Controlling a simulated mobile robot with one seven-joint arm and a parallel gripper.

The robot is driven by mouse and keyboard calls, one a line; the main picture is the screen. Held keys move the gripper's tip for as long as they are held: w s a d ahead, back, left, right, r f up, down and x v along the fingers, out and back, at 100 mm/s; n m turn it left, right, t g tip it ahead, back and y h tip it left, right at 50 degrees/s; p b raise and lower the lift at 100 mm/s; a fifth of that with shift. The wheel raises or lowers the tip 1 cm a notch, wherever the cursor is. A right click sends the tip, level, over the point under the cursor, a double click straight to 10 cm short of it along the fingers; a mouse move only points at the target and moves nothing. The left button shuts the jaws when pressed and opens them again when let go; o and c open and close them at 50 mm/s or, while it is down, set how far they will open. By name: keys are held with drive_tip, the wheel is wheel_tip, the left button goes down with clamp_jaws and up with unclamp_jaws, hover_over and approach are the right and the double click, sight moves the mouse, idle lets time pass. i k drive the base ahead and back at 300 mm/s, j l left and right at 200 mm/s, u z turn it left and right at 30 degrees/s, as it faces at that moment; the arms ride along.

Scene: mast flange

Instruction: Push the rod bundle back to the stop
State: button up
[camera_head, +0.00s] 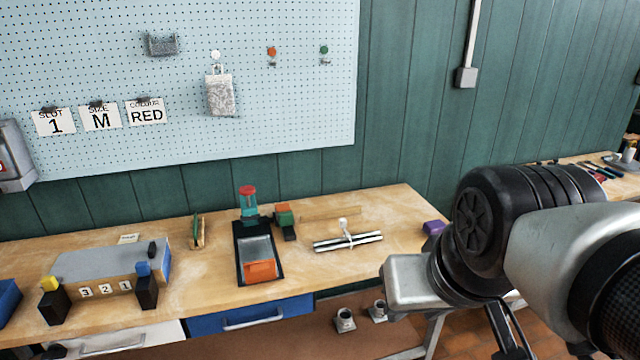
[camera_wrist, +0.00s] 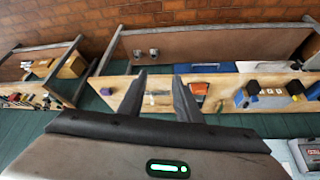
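What looks like the rod bundle (camera_head: 348,242) is a set of parallel silver and dark bars with a white knobbed piece across it. It lies on the bench top, right of the middle. A thin wooden strip (camera_head: 330,213) lies behind it, apart from it; I cannot tell whether this is the stop. My gripper (camera_wrist: 158,82) is open and empty, its two dark fingers spread. The wrist view looks upside down along the bench from a distance, and a small pale shape between the fingers seems to be the bundle. In the head view my arm hides most of the gripper.
Left of the bundle stand a black tray with an orange block (camera_head: 260,270), a red-capped teal container (camera_head: 248,203) and a green-orange block (camera_head: 284,214). A purple block (camera_head: 433,228) sits near the bench's right end. A pegboard (camera_head: 180,80) hangs behind. Bench around the bundle is clear.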

sight(348, 237)
drive_tip(key=i+l+u, duration=0.25)
drive_tip(key=i+l, duration=0.2)
drive_tip(key=i, duration=0.3)
drive_tip(key=i+l+u, duration=0.2)
drive_tip(key=i+l, duration=0.35)
drive_tip(key=i, duration=0.15)
